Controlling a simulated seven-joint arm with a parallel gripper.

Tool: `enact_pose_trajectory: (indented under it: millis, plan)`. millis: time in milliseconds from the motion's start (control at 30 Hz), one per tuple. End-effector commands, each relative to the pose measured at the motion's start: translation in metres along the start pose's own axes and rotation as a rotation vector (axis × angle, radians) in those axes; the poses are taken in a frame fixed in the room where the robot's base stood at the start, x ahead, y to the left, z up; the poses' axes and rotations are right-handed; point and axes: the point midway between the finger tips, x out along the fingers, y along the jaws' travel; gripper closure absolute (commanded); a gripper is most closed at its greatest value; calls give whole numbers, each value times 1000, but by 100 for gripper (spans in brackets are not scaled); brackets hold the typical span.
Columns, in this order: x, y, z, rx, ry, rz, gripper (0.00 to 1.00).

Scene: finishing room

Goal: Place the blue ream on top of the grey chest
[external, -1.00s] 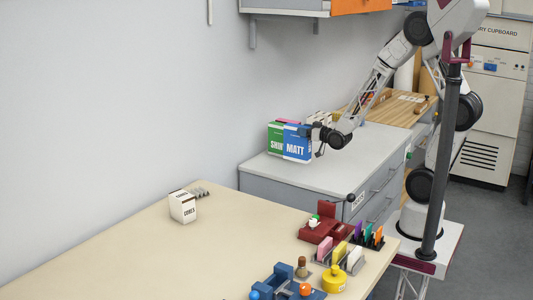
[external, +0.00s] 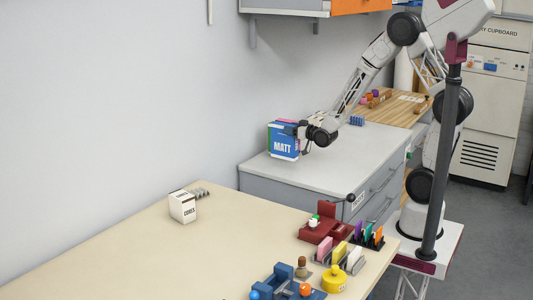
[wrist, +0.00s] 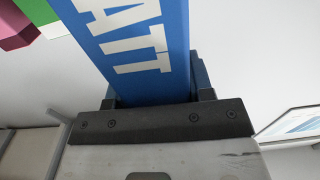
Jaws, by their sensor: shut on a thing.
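The blue ream (external: 284,146), marked MATT, stands roughly upright at the left of the grey chest's pale top (external: 335,165). My gripper (external: 299,130) is shut on its upper right edge. In the wrist view the blue ream (wrist: 140,45) runs up from between the jaws. I cannot tell whether its lower edge touches the chest top or hangs just above it. A green ream (external: 269,138) shows as a thin strip behind it, and it also shows in the wrist view (wrist: 40,14).
A magenta thing (wrist: 14,28) is beside the green ream. A small blue rack (external: 356,121) stands at the chest's back. The front and right of the chest top are clear. The cream table (external: 130,250) in front holds a white box (external: 182,207) and several desk items.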

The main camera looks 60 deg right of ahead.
Motion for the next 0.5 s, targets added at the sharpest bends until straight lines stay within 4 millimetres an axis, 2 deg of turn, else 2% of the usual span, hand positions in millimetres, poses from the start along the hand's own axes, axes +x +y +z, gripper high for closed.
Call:
enact_pose_trajectory:
  millis: [500]
  plan:
    - [63, 5, 5, 0, 3, 0, 100]
